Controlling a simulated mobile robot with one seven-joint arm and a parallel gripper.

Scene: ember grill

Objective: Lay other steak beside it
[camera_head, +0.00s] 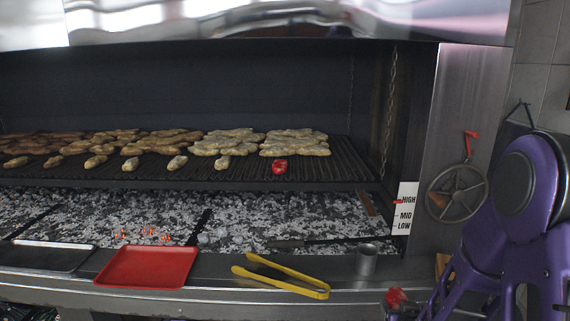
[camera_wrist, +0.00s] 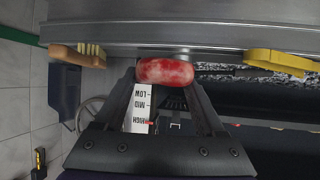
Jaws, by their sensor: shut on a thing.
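One red raw steak (camera_head: 280,167) lies on the front edge of the grill grate (camera_head: 310,175), in front of a pile of browned meat. The other raw steak (camera_wrist: 165,71), red with pale marbling, is between the fingertips of my gripper (camera_wrist: 163,80), which is shut on it. In the head view this held steak (camera_head: 395,297) shows low at the right, in front of the counter and well below the grate. My purple arm hides part of the right side there.
A red tray (camera_head: 150,267), yellow tongs (camera_head: 282,275) and a metal cup (camera_head: 366,260) stand on the front ledge. Browned pieces fill much of the grate; bare bars show right of the placed steak. A crank wheel (camera_head: 457,192) is on the right wall.

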